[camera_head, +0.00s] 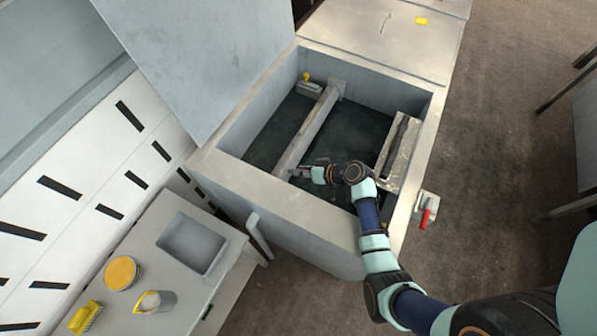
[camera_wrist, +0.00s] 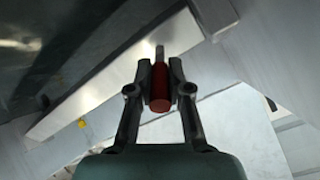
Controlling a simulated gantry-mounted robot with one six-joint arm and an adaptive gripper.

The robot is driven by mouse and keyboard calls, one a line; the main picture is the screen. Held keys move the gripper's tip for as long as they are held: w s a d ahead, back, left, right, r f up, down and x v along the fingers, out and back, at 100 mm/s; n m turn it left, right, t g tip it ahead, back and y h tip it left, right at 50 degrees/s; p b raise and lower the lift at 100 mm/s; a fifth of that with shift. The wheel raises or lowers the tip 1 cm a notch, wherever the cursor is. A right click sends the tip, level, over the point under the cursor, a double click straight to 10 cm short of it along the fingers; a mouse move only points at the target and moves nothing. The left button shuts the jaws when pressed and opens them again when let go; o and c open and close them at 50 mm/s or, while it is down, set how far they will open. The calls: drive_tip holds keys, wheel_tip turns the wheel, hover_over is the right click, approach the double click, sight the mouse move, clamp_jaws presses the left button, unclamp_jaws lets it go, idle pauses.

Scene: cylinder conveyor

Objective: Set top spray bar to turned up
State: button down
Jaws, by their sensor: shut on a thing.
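The top spray bar (camera_head: 307,132) is a long pale grey bar running across the inside of the open tank. In the wrist view, what looks like the same bar (camera_wrist: 85,98) runs diagonally behind the jaws. My gripper (camera_head: 299,172) is at the near end of the bar, inside the tank. In the wrist view my gripper (camera_wrist: 160,70) is shut on a red handle (camera_wrist: 159,88) with a grey metal tip beyond it. The handle's link to the bar is hidden in the head view by my gripper.
A slotted metal piece (camera_head: 398,150) lies along the right inside. A red-handled valve (camera_head: 426,212) sits outside right. A side bench (camera_head: 145,245) carries a basin and cleaning items.

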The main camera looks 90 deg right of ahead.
drive_tip(key=c, duration=1.1)
unclamp_jaws()
